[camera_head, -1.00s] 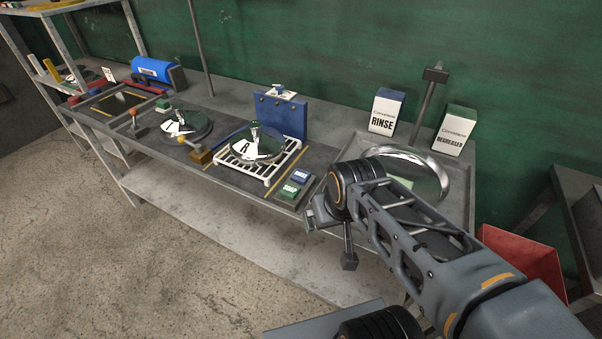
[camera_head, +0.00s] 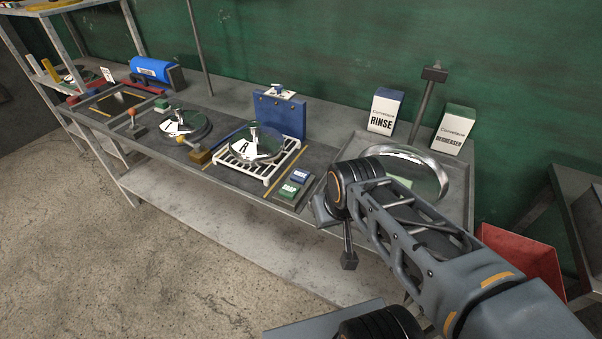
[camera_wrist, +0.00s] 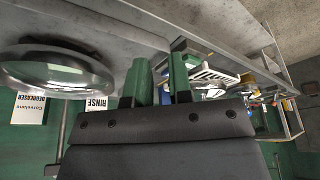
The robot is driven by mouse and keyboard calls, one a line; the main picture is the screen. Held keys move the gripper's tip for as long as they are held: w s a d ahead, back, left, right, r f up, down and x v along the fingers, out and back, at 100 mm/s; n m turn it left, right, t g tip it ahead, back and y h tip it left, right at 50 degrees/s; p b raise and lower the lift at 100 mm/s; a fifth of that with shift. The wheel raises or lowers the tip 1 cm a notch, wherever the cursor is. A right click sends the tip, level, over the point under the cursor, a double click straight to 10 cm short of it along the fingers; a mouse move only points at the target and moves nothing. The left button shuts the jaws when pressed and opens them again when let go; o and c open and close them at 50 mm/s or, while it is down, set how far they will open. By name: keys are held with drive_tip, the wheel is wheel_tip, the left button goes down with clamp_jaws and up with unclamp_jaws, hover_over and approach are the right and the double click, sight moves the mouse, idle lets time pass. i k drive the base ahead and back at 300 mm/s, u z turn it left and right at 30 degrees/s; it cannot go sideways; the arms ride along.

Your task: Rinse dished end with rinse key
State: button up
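The dished end (camera_head: 432,165) is a shiny round metal dish in the tray at the bench's right end. My arm covers part of it. It also shows upside down at the upper left of the wrist view (camera_wrist: 45,70). The small blue rinse key (camera_head: 300,176) sits beside the green soap key (camera_head: 289,190) on a dark pad, left of my wrist. My gripper (camera_wrist: 160,82) shows two green fingers apart with a gap between them, and I see nothing held. In the head view my wrist mostly hides it. The gripper is near the tray's left front side, apart from the keys.
A RINSE box (camera_head: 385,112) and a degreaser box (camera_head: 454,130) stand behind the dish, with an upright post (camera_head: 425,100) between them. A white rack (camera_head: 240,165) with a round plate is to the left. A blue stand (camera_head: 281,115) is behind it. A red bin (camera_head: 525,262) is at right.

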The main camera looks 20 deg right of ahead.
sight(300, 176)
drive_tip(key=u, duration=1.85)
drive_tip(key=i, duration=1.3)
drive_tip(key=z, duration=2.9)
